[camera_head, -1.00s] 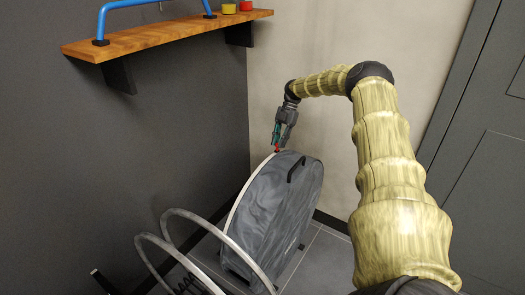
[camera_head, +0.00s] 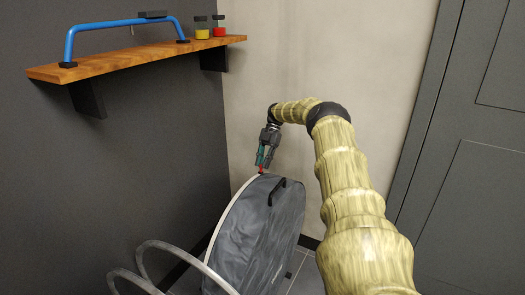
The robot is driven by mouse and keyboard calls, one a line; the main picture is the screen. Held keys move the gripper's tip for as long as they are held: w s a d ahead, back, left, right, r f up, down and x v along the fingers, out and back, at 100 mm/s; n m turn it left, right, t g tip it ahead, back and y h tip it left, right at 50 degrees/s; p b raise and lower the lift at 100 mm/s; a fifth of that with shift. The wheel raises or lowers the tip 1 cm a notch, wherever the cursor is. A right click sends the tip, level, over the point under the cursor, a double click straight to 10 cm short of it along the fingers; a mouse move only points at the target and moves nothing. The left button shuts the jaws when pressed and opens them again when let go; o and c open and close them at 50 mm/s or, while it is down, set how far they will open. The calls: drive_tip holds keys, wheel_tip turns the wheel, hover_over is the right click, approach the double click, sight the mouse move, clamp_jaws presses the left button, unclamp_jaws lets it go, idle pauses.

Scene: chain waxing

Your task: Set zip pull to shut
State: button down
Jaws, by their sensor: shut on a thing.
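A round grey bag (camera_head: 262,235) with a black handle (camera_head: 278,190) stands upright on the floor in the corner. A pale zip track (camera_head: 222,229) runs along its left rim. My gripper (camera_head: 261,168) points down at the top of this rim. It is shut on the small red zip pull (camera_head: 261,171), which is mostly hidden between the fingers. I cannot tell from here how far the zip is open along the lower rim.
A wooden shelf (camera_head: 130,63) on the dark wall holds a blue bar stand (camera_head: 120,25), a yellow jar (camera_head: 202,33) and a red jar (camera_head: 219,31). Grey hoops (camera_head: 147,262) stand at the lower left. A dark door (camera_head: 465,190) is at the right.

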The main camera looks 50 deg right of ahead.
drive_tip(key=c, duration=1.3)
unclamp_jaws()
drive_tip(key=shift+d, duration=0.1)
wheel_tip(320, 180, up, 10)
drive_tip(key=shift+w, duration=0.1)
drive_tip(key=shift+c, duration=0.4)
